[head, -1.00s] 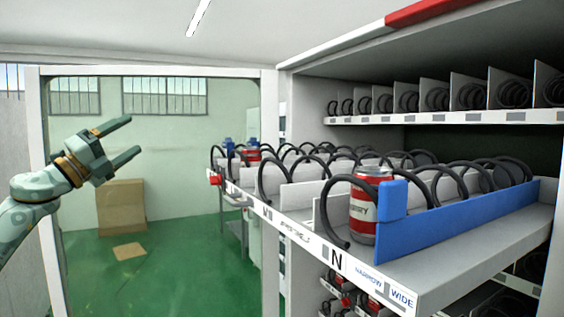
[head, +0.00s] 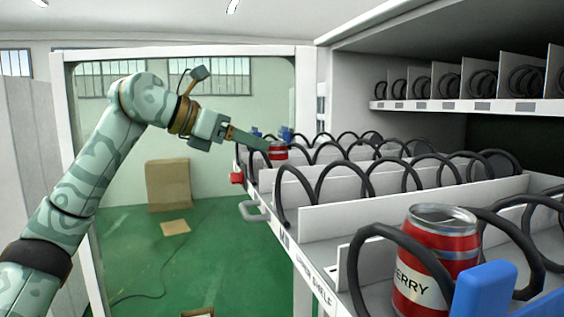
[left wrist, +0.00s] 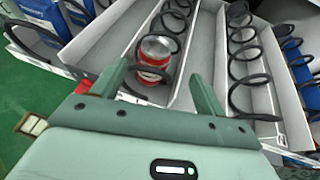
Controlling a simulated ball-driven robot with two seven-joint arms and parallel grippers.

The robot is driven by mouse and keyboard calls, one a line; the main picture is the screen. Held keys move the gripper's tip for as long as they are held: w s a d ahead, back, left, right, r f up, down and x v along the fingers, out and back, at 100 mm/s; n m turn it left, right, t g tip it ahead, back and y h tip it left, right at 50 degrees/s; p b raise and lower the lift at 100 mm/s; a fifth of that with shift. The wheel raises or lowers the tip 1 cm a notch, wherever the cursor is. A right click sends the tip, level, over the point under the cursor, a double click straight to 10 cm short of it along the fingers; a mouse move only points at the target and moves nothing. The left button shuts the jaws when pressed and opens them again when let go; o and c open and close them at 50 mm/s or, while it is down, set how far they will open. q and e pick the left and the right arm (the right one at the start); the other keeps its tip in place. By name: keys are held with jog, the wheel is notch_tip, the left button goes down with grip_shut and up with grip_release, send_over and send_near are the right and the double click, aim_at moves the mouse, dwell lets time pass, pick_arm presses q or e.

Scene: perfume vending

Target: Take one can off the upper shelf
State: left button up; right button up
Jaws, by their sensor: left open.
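A red can (head: 278,152) with a silver top stands at the far end of the pulled-out shelf (head: 352,212), inside a black coil. It also shows in the left wrist view (left wrist: 150,75), in a white-walled lane between my fingers. My left gripper (head: 262,142) is open and points at this can from the left; I cannot tell whether a finger touches it. A second red can (head: 434,262), lettered "ERRY", stands in a coil at the near end of the shelf. My right gripper is not in view.
Black coils and white dividers fill the pulled-out shelf. A blue block (head: 486,290) stands by the near can. Another shelf with coils (head: 484,82) sits higher at the back right. A cardboard box (head: 168,185) stands on the green floor, which is otherwise largely clear.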

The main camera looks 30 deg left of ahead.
aim_at(276, 153)
pick_arm(q)
jog(key=x, duration=0.3)
jog(key=shift+w+a, duration=0.15)
jog(key=shift+a, duration=0.15)
jog(key=shift+a+f, duration=0.15)
jog(key=shift+a, duration=0.05)
jog(key=shift+d+p, duration=0.1)
jog(key=shift+p, duration=0.25)
jog(key=p+x, duration=0.1)
jog(key=x, duration=0.3)
jog(key=shift+w+d, duration=0.2)
jog(key=shift+d, duration=0.05)
jog(key=shift+w+d+f, duration=0.1)
jog(key=shift+w+f, duration=0.1)
jog(key=shift+w, duration=0.15)
jog(key=shift+s, duration=0.3)
jog(key=shift+c, duration=1.2)
jog(key=c, duration=0.9)
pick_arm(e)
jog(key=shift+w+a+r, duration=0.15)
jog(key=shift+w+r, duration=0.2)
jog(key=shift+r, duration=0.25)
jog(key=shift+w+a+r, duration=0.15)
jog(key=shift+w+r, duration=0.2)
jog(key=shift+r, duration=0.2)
